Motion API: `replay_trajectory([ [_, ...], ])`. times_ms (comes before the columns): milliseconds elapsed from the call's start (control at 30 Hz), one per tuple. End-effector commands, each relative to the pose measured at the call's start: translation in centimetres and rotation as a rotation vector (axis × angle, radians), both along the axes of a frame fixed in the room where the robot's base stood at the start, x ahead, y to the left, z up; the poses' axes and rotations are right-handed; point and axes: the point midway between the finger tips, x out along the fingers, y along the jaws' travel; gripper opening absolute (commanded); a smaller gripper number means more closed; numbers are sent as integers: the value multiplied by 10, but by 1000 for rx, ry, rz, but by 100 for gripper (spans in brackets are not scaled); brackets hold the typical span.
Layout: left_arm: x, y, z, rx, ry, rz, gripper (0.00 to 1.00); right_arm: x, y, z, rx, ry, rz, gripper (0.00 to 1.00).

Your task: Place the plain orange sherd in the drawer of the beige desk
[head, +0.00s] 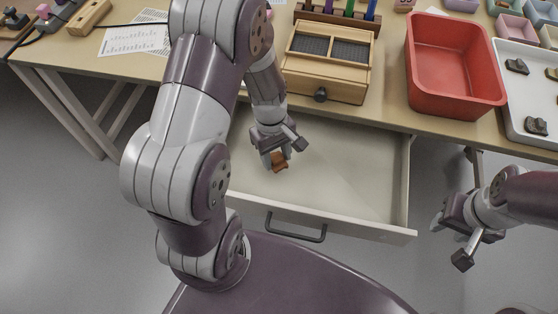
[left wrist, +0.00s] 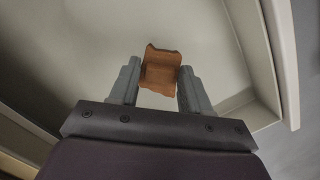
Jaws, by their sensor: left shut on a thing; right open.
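The plain orange sherd (head: 279,161) is between the fingers of my left gripper (head: 277,157), over the open drawer (head: 335,190) of the beige desk (head: 390,112). In the left wrist view, the sherd (left wrist: 160,69) sits between the two grey fingertips of my left gripper (left wrist: 158,82), with the pale drawer floor (left wrist: 90,50) behind it. I cannot tell whether the sherd touches the floor. My right gripper (head: 450,237) is open and empty, to the right of the drawer.
A red bin (head: 455,70), a wooden box with a knob (head: 327,63) and a white tray (head: 522,125) with dark sherds stand on the desk. The drawer looks otherwise empty. Its front has a dark handle (head: 296,230).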

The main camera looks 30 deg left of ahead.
Motion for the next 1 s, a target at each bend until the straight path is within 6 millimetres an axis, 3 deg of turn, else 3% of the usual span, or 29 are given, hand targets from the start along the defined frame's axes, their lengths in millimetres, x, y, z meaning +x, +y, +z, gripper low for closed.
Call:
replay_trajectory([
  [33,-1,0,-16,0,5,0,17,0,0,-9,0,0,0,43],
  [133,0,0,-32,0,2,-2,17,0,0,-14,0,0,0,43],
  [500,0,0,-35,0,1,-2,17,0,0,-13,0,0,0,43],
  [533,0,0,-34,0,1,-2,57,0,0,-13,0,0,0,43],
  [600,0,0,-34,0,1,-2,73,0,0,-12,0,0,0,43],
  [867,0,0,-33,0,0,-3,73,0,0,-12,0,1,0,43],
  [1000,2,2,-12,0,-3,-3,73,0,0,-2,0,1,0,43],
])
